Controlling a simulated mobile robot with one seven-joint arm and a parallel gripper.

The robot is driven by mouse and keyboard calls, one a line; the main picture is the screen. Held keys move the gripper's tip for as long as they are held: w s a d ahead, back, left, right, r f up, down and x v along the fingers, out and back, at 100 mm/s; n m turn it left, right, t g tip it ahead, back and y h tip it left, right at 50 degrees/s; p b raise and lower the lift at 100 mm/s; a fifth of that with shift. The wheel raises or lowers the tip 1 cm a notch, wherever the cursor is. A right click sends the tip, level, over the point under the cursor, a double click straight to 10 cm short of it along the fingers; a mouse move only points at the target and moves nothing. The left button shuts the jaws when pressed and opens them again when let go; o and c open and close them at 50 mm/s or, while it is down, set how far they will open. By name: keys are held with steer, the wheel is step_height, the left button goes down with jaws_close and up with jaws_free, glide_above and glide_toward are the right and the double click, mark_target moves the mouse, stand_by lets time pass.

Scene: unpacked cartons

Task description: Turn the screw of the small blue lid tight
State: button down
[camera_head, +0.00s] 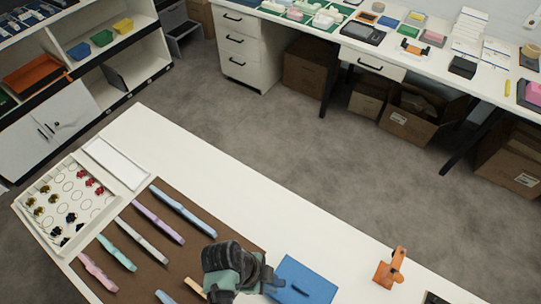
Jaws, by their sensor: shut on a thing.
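The small blue lid (308,277) is a flat blue piece on the white table, at the bottom of the picture right of centre. A short dark mark (300,290) shows on its top; I cannot tell whether it is the screw. My gripper (268,284), dark with grey-green parts, is at the lid's left edge and overlaps it in the picture. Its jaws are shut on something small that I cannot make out. I cannot tell whether the fingertips touch the lid.
An orange bracket-like piece (390,268) stands right of the lid. A brown mat (175,250) with several pastel tools lies left of my gripper. A white tray (58,174) of small coloured pieces is at the far left. The white table (225,190) is clear behind the lid.

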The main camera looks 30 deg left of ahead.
steer(key=shift+f+b, duration=1.1)
steer(key=shift+f, duration=0.1)
stand_by(0.4)
steer(key=m, duration=0.2)
steer(key=m+g+b, duration=0.1)
steer(key=shift+w+m+h, duration=0.2)
steer(key=shift+m+h, duration=0.1)
steer(key=shift+m, duration=0.1)
steer(key=m+g+b, duration=0.1)
steer(key=m+g, duration=0.1)
steer(key=m, duration=0.2)
steer(key=shift+s+r, duration=0.1)
steer(key=shift+r, duration=0.05)
steer(key=shift+n+t+p, duration=0.3)
steer(key=shift+n+p, duration=0.15)
steer(key=shift+n, duration=0.45)
steer(key=shift+r+p, duration=2.2)
